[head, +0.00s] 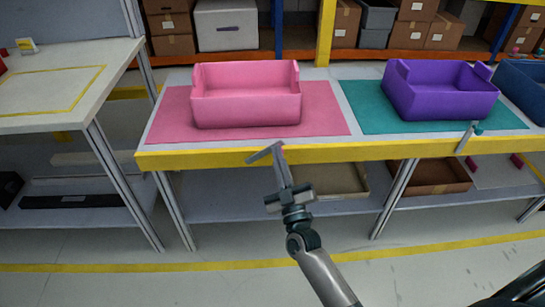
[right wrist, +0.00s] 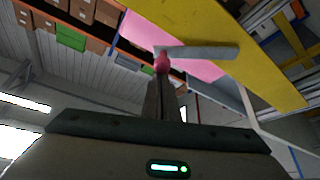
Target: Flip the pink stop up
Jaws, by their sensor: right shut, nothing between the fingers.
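The pink stop shows in the right wrist view as a flat grey bar (right wrist: 205,52) with a round pink end (right wrist: 162,64). In the head view its grey bar (head: 262,154) is at the yellow front edge of the table, below the pink bin, and lies slanted, close to level. My left gripper is out of view.
The pink bin (head: 246,104) stands on a pink mat (head: 325,122), the purple bin (head: 440,98) on a teal mat (head: 365,108). A second stop with a teal end (head: 467,138) is at the edge on the right. Trays lie on the lower shelf. Another table (head: 60,118) stands left.

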